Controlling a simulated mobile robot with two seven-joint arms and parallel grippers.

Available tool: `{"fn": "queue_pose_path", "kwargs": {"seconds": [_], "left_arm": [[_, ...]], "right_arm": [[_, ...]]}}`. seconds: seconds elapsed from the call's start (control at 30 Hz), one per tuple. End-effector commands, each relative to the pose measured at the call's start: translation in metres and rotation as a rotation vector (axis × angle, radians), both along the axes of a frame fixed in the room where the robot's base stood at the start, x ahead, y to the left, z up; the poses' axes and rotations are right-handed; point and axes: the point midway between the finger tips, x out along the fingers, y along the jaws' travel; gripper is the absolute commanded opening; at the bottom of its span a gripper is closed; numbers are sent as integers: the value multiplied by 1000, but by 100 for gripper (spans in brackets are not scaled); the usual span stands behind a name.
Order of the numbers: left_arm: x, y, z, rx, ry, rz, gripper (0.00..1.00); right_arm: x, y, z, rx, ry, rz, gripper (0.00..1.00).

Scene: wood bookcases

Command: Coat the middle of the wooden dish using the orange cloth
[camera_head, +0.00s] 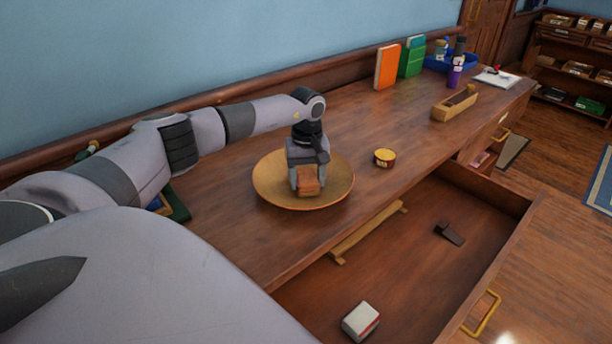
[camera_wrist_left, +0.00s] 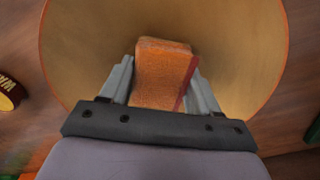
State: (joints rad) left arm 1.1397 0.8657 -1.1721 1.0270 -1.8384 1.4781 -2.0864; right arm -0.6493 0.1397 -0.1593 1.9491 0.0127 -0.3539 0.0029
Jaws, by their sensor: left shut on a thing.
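The wooden dish (camera_head: 270,183) is round and shallow and stands on the desk top; it fills much of the left wrist view (camera_wrist_left: 80,50). My left gripper (camera_head: 306,184) points down over the middle of the dish. It is shut on the orange cloth (camera_head: 308,187), which looks like a small folded block. In the left wrist view the cloth (camera_wrist_left: 163,75) sits between the two fingers (camera_wrist_left: 160,90), over the dish's inner surface. I cannot tell whether the cloth touches the dish. My right gripper does not show.
A small yellow tin (camera_head: 384,158) stands right of the dish. An open drawer (camera_head: 400,270) in front holds a white-and-red box (camera_head: 361,321) and a dark object (camera_head: 449,234). Orange (camera_head: 388,66) and green books (camera_head: 412,57), a wooden tray (camera_head: 455,103) and a blue bin (camera_head: 462,62) stand farther back.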

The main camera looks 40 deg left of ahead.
Motion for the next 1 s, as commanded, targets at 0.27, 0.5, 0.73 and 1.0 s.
{"fn": "queue_pose_path", "kwargs": {"seconds": [0.27, 0.5, 0.73, 1.0], "left_arm": [[-1, -2, 23, -3, 3, -3, 32], [0, -1, 48, -2, 3, -2, 32], [0, -1, 60, -1, 2, -1, 32], [0, -1, 60, -1, 2, -1, 32]], "right_arm": [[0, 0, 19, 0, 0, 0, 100], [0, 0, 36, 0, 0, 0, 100], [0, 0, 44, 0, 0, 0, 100], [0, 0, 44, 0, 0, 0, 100]]}}
